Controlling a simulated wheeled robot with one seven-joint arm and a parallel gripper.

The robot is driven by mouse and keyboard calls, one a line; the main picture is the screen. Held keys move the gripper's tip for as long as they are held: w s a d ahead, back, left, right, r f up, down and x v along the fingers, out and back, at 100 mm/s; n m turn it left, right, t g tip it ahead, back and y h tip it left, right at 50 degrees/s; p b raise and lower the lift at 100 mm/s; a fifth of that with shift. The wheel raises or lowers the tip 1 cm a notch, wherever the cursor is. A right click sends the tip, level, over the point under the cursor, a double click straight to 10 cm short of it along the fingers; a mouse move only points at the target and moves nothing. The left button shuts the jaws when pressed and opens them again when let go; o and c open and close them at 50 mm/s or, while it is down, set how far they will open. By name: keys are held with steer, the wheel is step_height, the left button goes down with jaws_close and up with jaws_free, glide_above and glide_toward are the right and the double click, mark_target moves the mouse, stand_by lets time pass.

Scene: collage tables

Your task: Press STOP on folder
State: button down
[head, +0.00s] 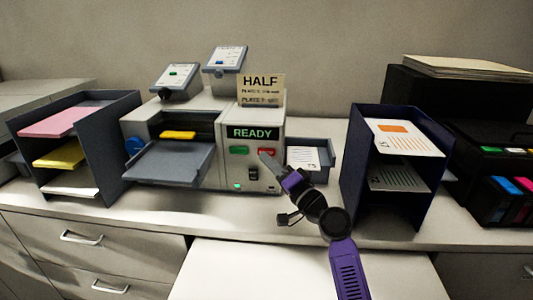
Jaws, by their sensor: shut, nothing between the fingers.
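The folder (213,182) is a light grey machine standing on the counter in the head view. Its display (252,133) reads READY in green. Below the display sit a green button (239,150) and a red button (267,152); their labels are too small to read. My gripper (265,158) is shut and empty, with its tip at or just in front of the red button's lower edge. I cannot tell whether it touches the button. A small green light (237,186) glows low on the front panel.
A sign reading HALF (261,89) stands on the folder. A paper rack (120,150) is at left, a dark blue rack (349,165) at right. A small output tray (322,157) sits close beside my gripper. A black printer (480,150) is far right.

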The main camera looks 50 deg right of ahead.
steer(key=shift+s+a+p, duration=0.25)
steer(key=shift+s+a, duration=0.55)
steer(key=shift+a, duration=0.2)
steer(key=shift+s+a+p, duration=0.2)
steer(key=shift+s+a, duration=0.55)
steer(key=shift+a, duration=0.2)
